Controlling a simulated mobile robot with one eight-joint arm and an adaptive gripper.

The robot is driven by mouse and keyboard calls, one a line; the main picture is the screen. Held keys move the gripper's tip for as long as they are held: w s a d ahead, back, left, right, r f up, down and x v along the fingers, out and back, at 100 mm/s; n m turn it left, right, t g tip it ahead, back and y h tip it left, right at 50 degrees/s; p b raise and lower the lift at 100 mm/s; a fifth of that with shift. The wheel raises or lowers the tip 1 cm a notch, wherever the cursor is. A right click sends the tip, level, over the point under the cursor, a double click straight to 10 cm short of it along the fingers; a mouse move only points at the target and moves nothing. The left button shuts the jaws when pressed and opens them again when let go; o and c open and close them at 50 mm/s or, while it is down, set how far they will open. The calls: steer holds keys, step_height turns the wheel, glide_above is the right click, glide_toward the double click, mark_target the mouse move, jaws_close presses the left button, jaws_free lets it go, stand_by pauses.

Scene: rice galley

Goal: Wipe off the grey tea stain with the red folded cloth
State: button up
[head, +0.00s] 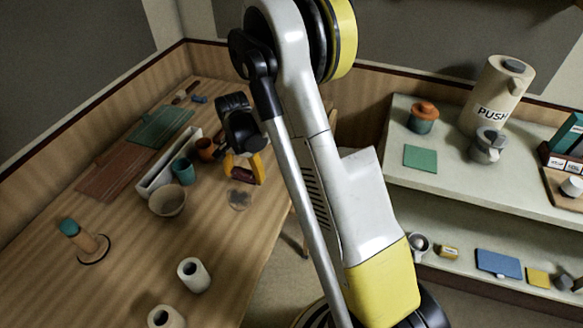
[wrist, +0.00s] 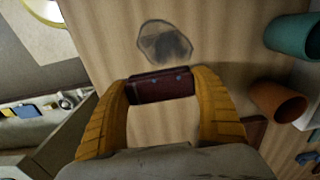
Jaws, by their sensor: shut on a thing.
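The grey tea stain (head: 240,200) is a roundish dark-outlined patch near the right edge of the wooden table. In the wrist view the stain (wrist: 165,42) lies just beyond my gripper, with a darker smudge inside. My gripper (head: 243,174) has yellow fingers, shut on the red folded cloth (wrist: 150,89). The cloth is a dark red block between the fingertips, close to the stain's near edge but not covering it. I cannot tell whether the cloth touches the table. In the head view the fingers mostly hide the cloth.
A teal cup (head: 183,170) and a terracotta cup (head: 207,149) stand left of my gripper, beside a white trough (head: 153,181). A bowl (head: 167,202) stands nearer. White cups (head: 193,274) stand at the front. The table right around the stain is clear; its edge is close on the right.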

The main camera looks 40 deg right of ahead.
mark_target(233, 208)
steer(key=a, duration=0.3)
steer(key=shift+f, duration=0.2)
steer(key=shift+b, duration=0.3)
steer(key=shift+f+b, duration=2)
steer(key=shift+f, duration=0.55)
steer(key=shift+f, duration=0.5)
steer(key=shift+s+a, duration=0.1)
steer(key=shift+a, duration=0.05)
steer(key=shift+s+a+r, duration=0.1)
steer(key=shift+s+a, duration=0.6)
steer(key=shift+a, duration=0.3)
steer(key=shift+s+a, duration=0.65)
steer(key=shift+a, duration=0.3)
